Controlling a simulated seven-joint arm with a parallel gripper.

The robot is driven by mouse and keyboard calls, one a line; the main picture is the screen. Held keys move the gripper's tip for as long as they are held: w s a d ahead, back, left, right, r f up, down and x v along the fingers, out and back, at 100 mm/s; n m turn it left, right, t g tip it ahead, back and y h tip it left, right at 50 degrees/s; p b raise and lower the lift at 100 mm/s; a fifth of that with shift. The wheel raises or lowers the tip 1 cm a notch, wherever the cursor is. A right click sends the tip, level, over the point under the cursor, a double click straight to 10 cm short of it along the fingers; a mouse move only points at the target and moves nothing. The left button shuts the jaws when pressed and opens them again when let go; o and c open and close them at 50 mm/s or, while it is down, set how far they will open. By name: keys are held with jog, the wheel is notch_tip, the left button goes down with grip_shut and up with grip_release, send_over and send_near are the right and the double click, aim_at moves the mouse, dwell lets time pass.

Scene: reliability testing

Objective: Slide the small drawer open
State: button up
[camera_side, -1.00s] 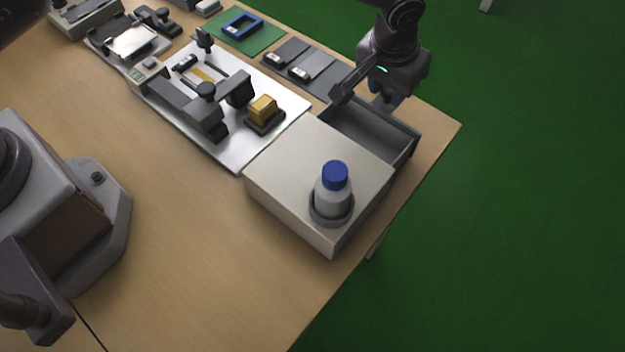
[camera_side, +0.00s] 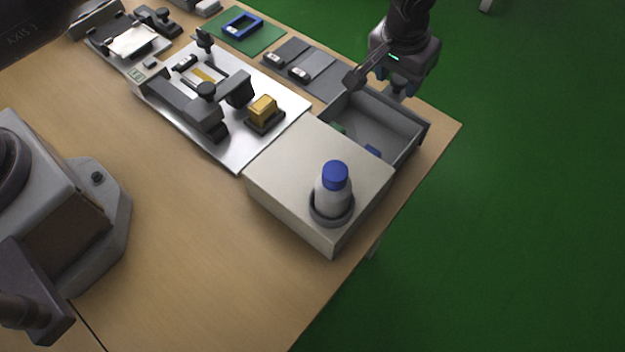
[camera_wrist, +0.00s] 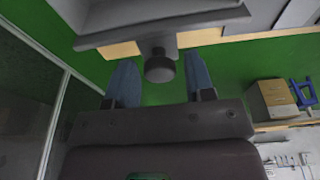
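The small drawer (camera_side: 408,128) is a grey tray pulled well out of the white box (camera_side: 290,165), toward the upper right in the side view. A green item (camera_side: 339,128) and a blue item (camera_side: 373,151) show inside it. My gripper (camera_side: 400,90) is just beyond the drawer's front panel. In the wrist view, the round dark knob (camera_wrist: 160,67) on the drawer front (camera_wrist: 165,20) sits between the two bluish fingers of my gripper (camera_wrist: 161,82). The fingers are apart, with green floor visible on both sides of the knob.
A white bottle with a blue cap (camera_side: 334,190) stands in a round holder on the box. A metal plate (camera_side: 235,150) with a fixture and a yellow block (camera_side: 263,108) lies left of the box. The table edge is close to the drawer's right side.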

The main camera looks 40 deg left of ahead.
jog(key=shift+r, duration=0.1)
jog(key=shift+r, duration=2.4)
